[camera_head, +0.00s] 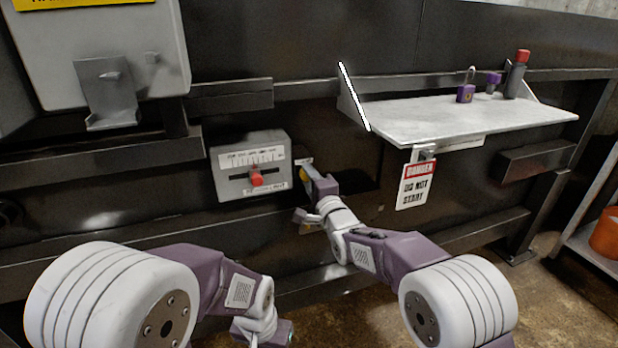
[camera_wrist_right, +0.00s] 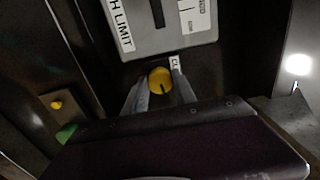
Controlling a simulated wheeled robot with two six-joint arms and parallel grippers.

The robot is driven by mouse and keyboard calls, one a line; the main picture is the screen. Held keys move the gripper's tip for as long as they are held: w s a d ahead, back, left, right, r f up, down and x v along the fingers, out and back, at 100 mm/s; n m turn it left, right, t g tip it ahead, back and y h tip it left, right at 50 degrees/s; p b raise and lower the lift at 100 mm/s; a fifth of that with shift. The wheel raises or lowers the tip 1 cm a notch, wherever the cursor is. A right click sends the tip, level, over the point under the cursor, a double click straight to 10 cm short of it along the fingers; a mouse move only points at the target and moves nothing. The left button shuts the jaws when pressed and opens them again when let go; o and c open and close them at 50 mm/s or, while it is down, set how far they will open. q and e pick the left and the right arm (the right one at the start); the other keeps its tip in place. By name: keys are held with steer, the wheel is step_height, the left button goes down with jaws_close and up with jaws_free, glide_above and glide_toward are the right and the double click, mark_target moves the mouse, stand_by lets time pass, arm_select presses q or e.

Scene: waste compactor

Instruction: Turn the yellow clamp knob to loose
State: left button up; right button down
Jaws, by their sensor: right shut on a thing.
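The yellow clamp knob (camera_wrist_right: 160,80) sits just under a grey panel in the right wrist view, with a dark mark on its face. In the head view only a small yellow part of the knob (camera_head: 304,174) shows beside my gripper. My right gripper (camera_head: 312,177) reaches the knob, and its two fingers (camera_wrist_right: 158,92) are on either side of it, shut on it. A white label by the knob is partly hidden. My left gripper (camera_head: 262,330) is low at the bottom of the head view, and its fingers are not clear.
A grey box with a scale and red slider (camera_head: 256,177) is left of the knob. A shelf (camera_head: 450,118) at right holds a purple padlock (camera_head: 465,92) and a red-topped dark item (camera_head: 517,75). A danger tag (camera_head: 415,184) hangs below it. A grey cabinet (camera_head: 100,50) is upper left.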

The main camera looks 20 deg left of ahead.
steer(key=shift+m, duration=0.9)
steer(key=c, duration=1)
jaws_free()
steer(key=p+v, duration=0.1)
steer(key=v, duration=0.8)
